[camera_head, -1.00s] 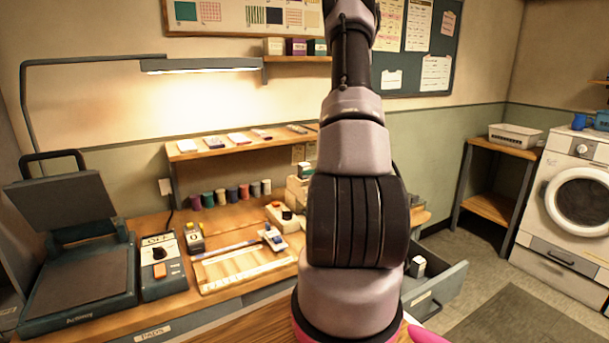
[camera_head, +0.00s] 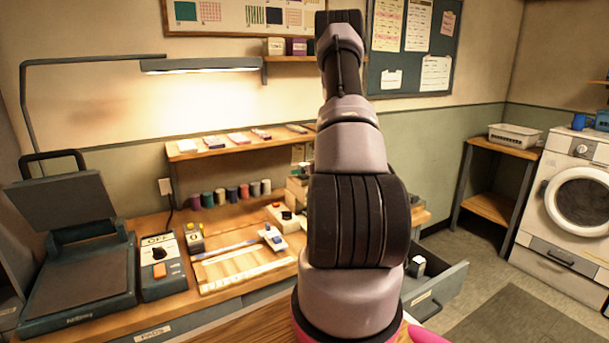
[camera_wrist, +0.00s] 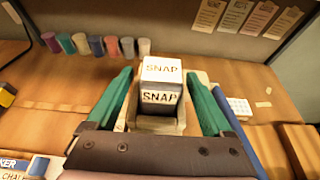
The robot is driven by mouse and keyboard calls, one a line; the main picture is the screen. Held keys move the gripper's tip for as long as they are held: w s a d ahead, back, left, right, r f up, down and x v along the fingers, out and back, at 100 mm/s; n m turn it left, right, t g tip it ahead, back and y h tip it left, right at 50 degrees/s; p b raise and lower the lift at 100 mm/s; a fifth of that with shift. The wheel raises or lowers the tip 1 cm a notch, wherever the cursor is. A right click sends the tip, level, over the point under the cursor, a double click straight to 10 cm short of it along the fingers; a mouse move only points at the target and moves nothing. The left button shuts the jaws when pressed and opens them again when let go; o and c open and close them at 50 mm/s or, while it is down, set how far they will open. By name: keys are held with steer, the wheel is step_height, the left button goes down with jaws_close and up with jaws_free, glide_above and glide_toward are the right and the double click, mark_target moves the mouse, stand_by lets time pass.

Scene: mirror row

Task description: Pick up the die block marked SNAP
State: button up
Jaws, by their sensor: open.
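The die block marked SNAP (camera_wrist: 162,72) is pale on top and darker on its near side, with the word on both faces. It shows in the wrist view in a pale wooden holder (camera_wrist: 147,124). My gripper (camera_wrist: 159,76) is open, with one green finger on each side of the block. Gaps seem to show between the fingers and the block; contact cannot be told. In the head view my arm hides my gripper, and I cannot clearly make out the block.
Several coloured spools (camera_head: 232,193) stand behind on the bench. A wooden board (camera_head: 240,270) and a switch box marked OFF (camera_head: 161,266) lie to the left, beside a heat press (camera_head: 80,285). An open drawer (camera_head: 436,292) juts out at right. A shelf (camera_head: 240,148) runs above the bench.

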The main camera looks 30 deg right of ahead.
jaws_close()
